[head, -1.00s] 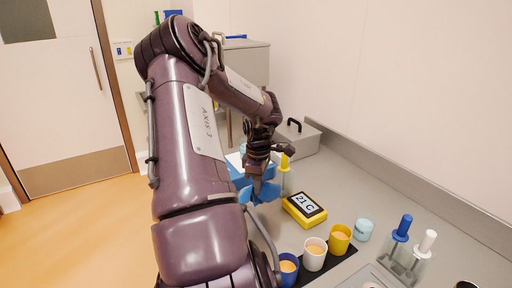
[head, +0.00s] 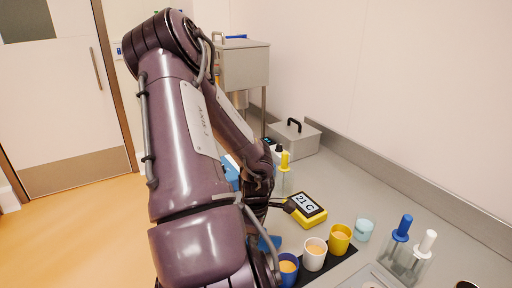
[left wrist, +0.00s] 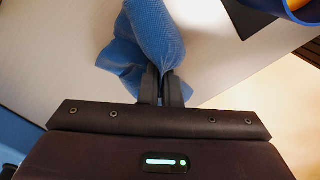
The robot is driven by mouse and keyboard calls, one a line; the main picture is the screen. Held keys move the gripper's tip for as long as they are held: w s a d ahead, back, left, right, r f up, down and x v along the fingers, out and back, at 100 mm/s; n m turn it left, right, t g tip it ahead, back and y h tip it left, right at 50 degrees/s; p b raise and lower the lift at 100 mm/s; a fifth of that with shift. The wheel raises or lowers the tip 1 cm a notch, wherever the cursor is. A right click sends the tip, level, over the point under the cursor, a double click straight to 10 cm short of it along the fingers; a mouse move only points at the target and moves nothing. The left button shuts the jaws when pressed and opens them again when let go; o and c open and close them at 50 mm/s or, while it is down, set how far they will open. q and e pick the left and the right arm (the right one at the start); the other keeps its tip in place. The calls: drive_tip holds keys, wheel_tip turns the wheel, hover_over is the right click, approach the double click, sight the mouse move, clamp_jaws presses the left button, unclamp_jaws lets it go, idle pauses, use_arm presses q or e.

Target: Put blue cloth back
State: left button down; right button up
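The blue cloth (left wrist: 150,40) hangs crumpled in my left gripper (left wrist: 162,88), whose two fingers are shut on it in the left wrist view. The cloth lies over or just above a pale grey surface; I cannot tell whether it touches. In the head view a small part of the cloth (head: 268,242) shows low beside my left arm, left of the cups. My left gripper's fingertips are hidden behind the arm there. My right gripper is not in view.
Blue (head: 287,268), white (head: 314,254) and yellow (head: 340,239) cups stand on a black mat near the cloth. A yellow thermometer display (head: 305,209) lies behind them. A blue item (head: 230,172) shows partly behind my arm. A lidded metal box (head: 296,138) stands farther back.

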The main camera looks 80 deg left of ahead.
use_arm(q)
drive_tip(key=shift+d, duration=0.1)
drive_tip(key=c, duration=1.2)
unclamp_jaws()
